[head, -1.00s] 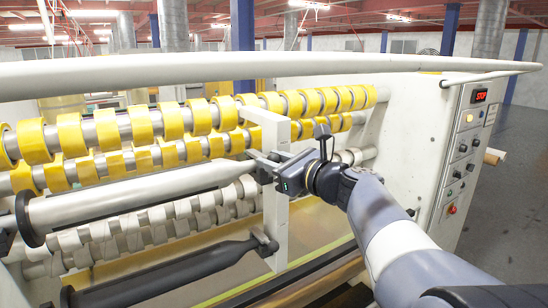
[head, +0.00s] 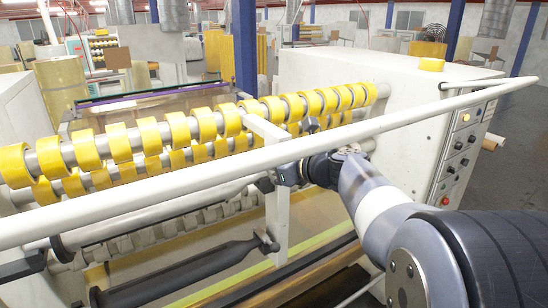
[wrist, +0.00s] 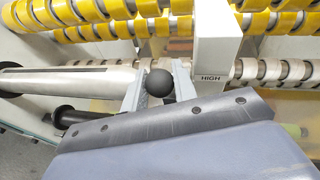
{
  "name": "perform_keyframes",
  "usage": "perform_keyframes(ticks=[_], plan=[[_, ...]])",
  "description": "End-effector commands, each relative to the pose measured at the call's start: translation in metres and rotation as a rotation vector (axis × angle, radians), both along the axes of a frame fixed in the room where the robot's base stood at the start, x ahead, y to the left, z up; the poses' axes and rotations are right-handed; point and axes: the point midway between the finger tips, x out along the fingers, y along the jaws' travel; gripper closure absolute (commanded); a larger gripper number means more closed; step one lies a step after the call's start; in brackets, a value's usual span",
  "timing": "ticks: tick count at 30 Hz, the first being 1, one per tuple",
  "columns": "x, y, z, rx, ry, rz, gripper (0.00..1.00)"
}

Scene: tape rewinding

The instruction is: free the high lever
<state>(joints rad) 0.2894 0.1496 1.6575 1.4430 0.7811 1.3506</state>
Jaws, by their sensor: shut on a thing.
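The high lever shows in the wrist view as a round black knob (wrist: 159,83) on the left of a white upright (wrist: 217,45) labelled HIGH. My gripper (wrist: 158,76) has its two grey fingers shut on the knob, one on each side. The lever's shaft is hidden behind the knob and my gripper. In the head view my gripper (head: 266,184) is at the upright (head: 277,220), just below the long white rail. The fingers and knob are too small and covered to make out there.
A dark roller arm (head: 190,272) lies below. The control panel (head: 462,145) is at the right.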

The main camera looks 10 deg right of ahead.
Motion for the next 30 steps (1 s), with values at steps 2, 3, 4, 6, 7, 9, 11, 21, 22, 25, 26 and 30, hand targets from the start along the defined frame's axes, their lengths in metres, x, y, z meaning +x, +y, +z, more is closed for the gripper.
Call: perform_keyframes(ticks=[2,3,4,6,7,9,11,21,22,25,26,30], plan=[[0.003,0.001,0.012,0.003,-0.009,-0.001,1.0],[0.004,0.001,0.014,0.003,-0.009,-0.001,1.0],[0.005,0.001,0.015,0.003,-0.01,-0.001,1.0],[0.006,0.002,0.018,0.002,-0.011,-0.001,1.0],[0.006,0.002,0.019,0.003,-0.011,-0.001,1.0],[0.007,0.002,0.021,0.003,-0.011,-0.001,1.0],[0.008,0.002,0.022,0.003,-0.012,-0.002,1.0],[0.009,0.003,0.023,0.003,-0.013,-0.002,1.0],[0.009,0.003,0.023,0.003,-0.013,-0.002,1.0],[0.009,0.002,0.023,0.002,-0.012,-0.003,1.0],[0.009,0.002,0.023,0.002,-0.012,-0.003,1.0],[0.009,0.002,0.023,0.002,-0.012,-0.003,0.69]])
